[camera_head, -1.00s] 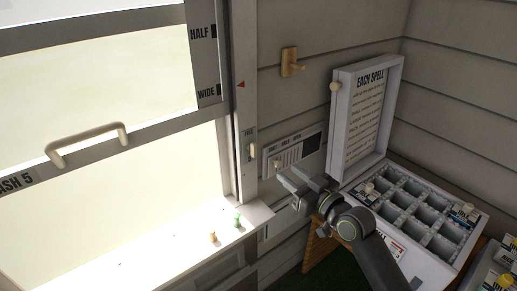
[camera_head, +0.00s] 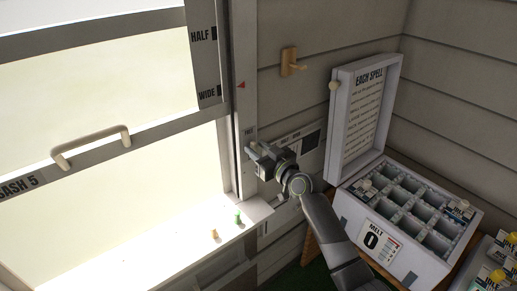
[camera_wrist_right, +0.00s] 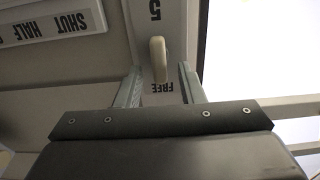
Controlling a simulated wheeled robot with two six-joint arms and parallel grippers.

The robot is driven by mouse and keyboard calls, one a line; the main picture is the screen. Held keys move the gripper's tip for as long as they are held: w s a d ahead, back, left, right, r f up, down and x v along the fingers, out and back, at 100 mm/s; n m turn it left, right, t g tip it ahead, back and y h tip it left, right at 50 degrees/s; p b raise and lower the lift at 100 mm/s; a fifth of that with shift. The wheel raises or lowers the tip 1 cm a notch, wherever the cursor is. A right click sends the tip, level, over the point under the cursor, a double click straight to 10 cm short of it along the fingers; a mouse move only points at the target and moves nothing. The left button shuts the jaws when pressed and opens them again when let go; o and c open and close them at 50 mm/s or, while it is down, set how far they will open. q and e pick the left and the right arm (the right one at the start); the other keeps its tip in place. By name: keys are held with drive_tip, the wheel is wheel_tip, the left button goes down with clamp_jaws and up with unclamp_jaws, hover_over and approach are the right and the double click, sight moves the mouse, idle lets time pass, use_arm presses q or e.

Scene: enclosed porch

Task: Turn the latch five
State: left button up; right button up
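Latch five is a cream lever (camera_wrist_right: 158,58) on the white window post, between a "5" and the word "FREE" in the right wrist view. My right gripper (camera_head: 253,156) is at the post in the head view, largely covering the latch there. In the wrist view its two fingers are apart, one on each side of the lever's lower end, with gaps visible on both sides. I cannot tell how deep the lever sits between them. My left gripper is not in view. The window sash marked "SASH 5" (camera_head: 22,185) has a cream handle (camera_head: 92,147).
A panel reading "SHUT HALF" (camera_wrist_right: 45,27) is beside the post, partly hidden by my arm in the head view. Small orange and green pegs (camera_head: 214,233) stand on the sill. An open-lidded compartment box (camera_head: 430,262) is at the right. A wooden hook (camera_head: 290,62) is on the wall.

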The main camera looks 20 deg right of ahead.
clamp_jaws()
drive_tip(key=shift+m, duration=0.3)
drive_tip(key=m, duration=0.5)
drive_tip(key=f+m+p, duration=0.1)
drive_tip(key=m, duration=0.5)
drive_tip(key=d+m+p, duration=0.1)
drive_tip(key=m, duration=0.5)
drive_tip(key=shift+w+d+f, duration=0.1)
drive_tip(key=shift+w+f, duration=0.05)
drive_tip(key=shift+w, duration=0.05)
drive_tip(key=shift+m, duration=0.3)
idle(0.5)
unclamp_jaws()
